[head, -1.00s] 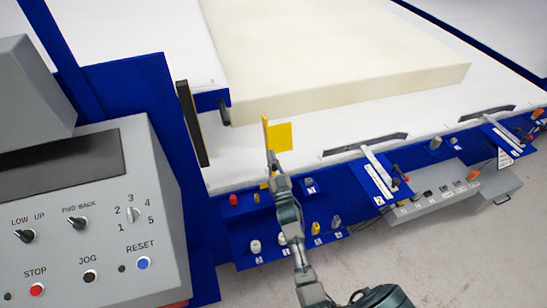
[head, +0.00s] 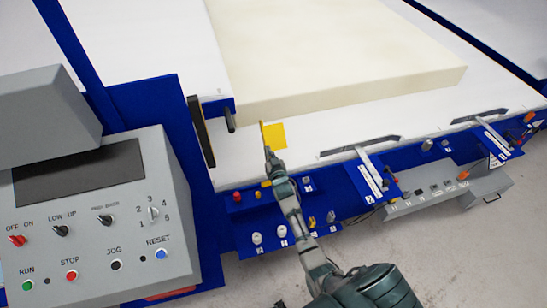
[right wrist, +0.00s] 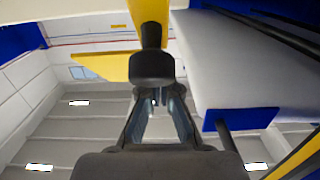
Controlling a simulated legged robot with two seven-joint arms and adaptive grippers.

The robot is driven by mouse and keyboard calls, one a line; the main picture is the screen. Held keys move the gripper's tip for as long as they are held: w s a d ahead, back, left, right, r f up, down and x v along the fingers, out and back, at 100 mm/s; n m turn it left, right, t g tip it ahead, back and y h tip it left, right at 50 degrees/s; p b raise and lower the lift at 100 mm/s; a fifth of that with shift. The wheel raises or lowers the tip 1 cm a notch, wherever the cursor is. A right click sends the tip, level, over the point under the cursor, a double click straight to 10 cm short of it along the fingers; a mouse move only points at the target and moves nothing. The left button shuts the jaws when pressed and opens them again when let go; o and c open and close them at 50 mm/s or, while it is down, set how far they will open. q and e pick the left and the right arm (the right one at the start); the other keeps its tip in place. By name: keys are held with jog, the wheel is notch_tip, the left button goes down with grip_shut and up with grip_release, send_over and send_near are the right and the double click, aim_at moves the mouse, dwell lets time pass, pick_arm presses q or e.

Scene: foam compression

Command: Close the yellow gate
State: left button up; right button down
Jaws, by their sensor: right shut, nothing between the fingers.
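The yellow gate (head: 275,136) is a small upright yellow plate at the machine's front edge, near the front left corner of the foam block. My right gripper (head: 268,152) is at the gate's lower left side in the head view, close to it. My left gripper is out of view.
The cream foam block (head: 340,60) lies on the white table (head: 350,120). A grey control panel (head: 95,215) stands at the left. A blue ledge with several knobs and fittings (head: 237,197) runs below the gate.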

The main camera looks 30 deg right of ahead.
jog(key=w, duration=0.1)
jog(key=w+f+p, duration=0.1)
jog(key=w+p, duration=0.1)
jog(key=shift+d+f+g+y, duration=0.2)
jog(key=shift+d+g+y, duration=0.1)
jog(key=shift+d+g, duration=0.1)
jog(key=w+f+g, duration=0.1)
jog(key=f+g, duration=0.1)
jog(key=w+f+g, duration=0.1)
jog(key=f+g, duration=0.1)
jog(key=w+d+f+g+y, duration=0.1)
jog(key=f, duration=0.2)
jog(key=shift+w+g, duration=0.4)
jog(key=shift+w+f+b, duration=0.15)
jog(key=shift+f+b, duration=0.3)
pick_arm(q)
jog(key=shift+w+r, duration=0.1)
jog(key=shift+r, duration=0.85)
pick_arm(e)
jog(key=shift+a+f, duration=0.1)
jog(key=shift+f, duration=0.1)
